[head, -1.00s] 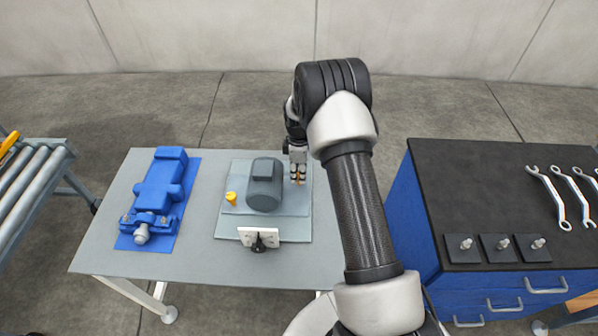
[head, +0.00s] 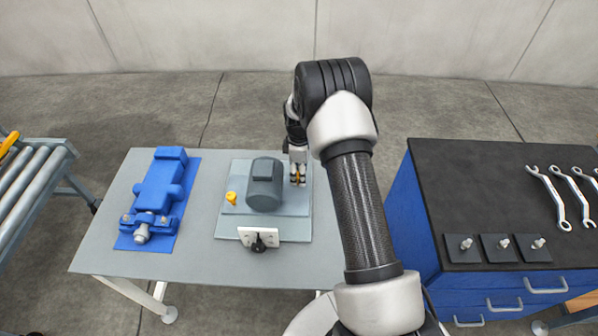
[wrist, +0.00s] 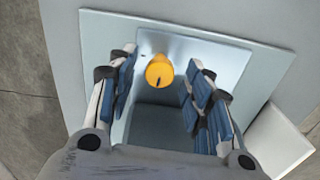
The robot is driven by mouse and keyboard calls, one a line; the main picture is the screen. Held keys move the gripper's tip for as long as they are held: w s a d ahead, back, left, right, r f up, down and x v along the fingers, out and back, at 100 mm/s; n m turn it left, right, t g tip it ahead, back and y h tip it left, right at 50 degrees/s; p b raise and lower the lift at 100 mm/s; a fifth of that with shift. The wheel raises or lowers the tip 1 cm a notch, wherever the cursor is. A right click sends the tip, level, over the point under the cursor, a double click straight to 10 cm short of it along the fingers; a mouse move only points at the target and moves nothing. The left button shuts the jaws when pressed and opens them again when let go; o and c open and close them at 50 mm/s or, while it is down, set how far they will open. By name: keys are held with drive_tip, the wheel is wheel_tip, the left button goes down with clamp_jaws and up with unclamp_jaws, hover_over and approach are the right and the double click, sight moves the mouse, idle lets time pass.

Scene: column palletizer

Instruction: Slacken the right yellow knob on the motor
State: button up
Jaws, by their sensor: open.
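The grey motor (head: 264,190) stands on a light base plate on the table. The left yellow knob (head: 231,198) is on the plate to the motor's left. The right yellow knob (wrist: 159,72) shows in the wrist view with a dark slot mark on its top. My gripper (head: 298,179) is at the motor's right side, pointing down. Its blue-padded fingers are open, one on each side of the right knob, with gaps visible. In the head view the fingers mostly hide that knob. The motor also shows below the knob in the wrist view (wrist: 162,125).
A white bracket (head: 273,237) with a black part stands at the plate's front edge. A blue machine (head: 160,190) on a blue mat is at the table's left. A blue cabinet (head: 440,190) with wrenches stands right, a roller conveyor (head: 30,180) far left.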

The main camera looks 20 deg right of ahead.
wheel_tip(320, 180, up, 12)
idle(0.4)
idle(0.3)
drive_tip(key=s+a+r+m+t, duration=0.1)
drive_tip(key=s+a+r+m, duration=0.25)
drive_tip(key=s+r, duration=0.55)
drive_tip(key=s+a+r+m+t, duration=0.1)
drive_tip(key=s+a+r+m, duration=0.4)
drive_tip(key=r, duration=0.7)
drive_tip(key=s+a+m+t, duration=0.1)
drive_tip(key=s+m, duration=0.1)
drive_tip(key=s, duration=0.8)
drive_tip(key=s+a+r+m+t, duration=0.1)
drive_tip(key=s+a, duration=0.1)
drive_tip(key=s, duration=0.8)
drive_tip(key=shift+a+r+m+t, duration=0.15)
drive_tip(key=shift+a+m+t, duration=0.1)
drive_tip(key=shift+m+t, duration=0.1)
